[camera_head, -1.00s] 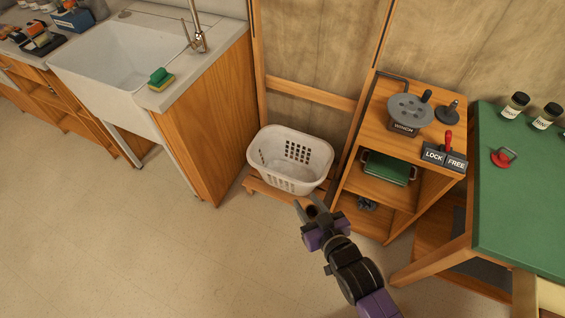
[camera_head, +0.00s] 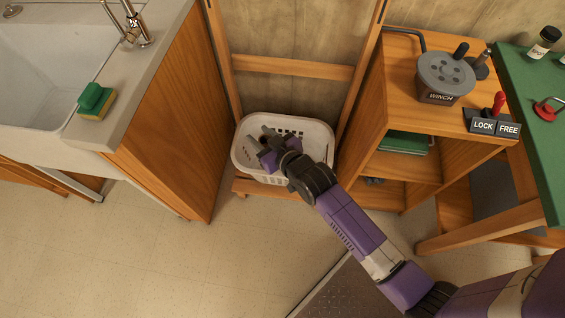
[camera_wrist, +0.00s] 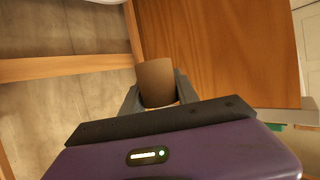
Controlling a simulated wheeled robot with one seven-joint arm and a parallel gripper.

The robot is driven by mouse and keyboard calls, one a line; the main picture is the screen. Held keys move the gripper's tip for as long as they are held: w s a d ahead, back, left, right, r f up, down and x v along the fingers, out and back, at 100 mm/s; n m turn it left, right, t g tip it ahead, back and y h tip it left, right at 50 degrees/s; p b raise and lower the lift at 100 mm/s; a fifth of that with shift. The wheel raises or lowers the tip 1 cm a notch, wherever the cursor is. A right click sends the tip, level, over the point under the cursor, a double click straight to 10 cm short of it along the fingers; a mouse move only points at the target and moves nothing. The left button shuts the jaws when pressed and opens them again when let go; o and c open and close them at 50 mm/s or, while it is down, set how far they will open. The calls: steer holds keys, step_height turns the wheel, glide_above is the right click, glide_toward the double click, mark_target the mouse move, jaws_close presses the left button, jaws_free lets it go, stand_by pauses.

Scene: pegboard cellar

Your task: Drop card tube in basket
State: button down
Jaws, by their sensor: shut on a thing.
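The white plastic basket (camera_head: 316,129) stands on a low wooden platform between the sink cabinet and the winch shelf. My gripper (camera_head: 264,138) is over the basket's left part in the head view and hides some of its inside. In the wrist view my gripper (camera_wrist: 158,100) is shut on the brown card tube (camera_wrist: 156,80), which stands between the two fingers. In the head view the tube is small and dark between the fingertips. The exact height of the tube above the basket floor is hard to tell.
The wooden sink cabinet (camera_head: 170,115) is close on the left, with a green and yellow sponge (camera_head: 95,101) on its counter. The shelf with the winch (camera_head: 444,78) stands close on the right. A wooden frame (camera_head: 290,67) rises behind the basket. Floor is free in front.

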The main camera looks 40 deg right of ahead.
steer(key=w+d+f+h+b, duration=0.1)
steer(key=w+d+f+b, duration=0.2)
steer(key=d+f+b, duration=0.3)
steer(key=w+d+f+m+b, duration=0.1)
steer(key=w+d+f+b, duration=0.2)
steer(key=f+b, duration=0.9)
steer(key=w+d+f+m+h+b, duration=0.1)
steer(key=w+d+f+b, duration=0.2)
steer(key=d+f+b, duration=0.7)
steer(key=b, duration=0.3)
steer(key=shift+w+g+h, duration=0.3)
steer(key=shift+w, duration=0.05)
steer(key=shift+d, duration=0.1)
steer(key=c, duration=0.8)
jaws_free()
steer(key=shift+c, duration=0.2)
steer(key=p+v, duration=0.3)
steer(key=v, duration=0.4)
steer(key=shift+s, duration=0.4)
steer(key=shift+r, duration=0.1)
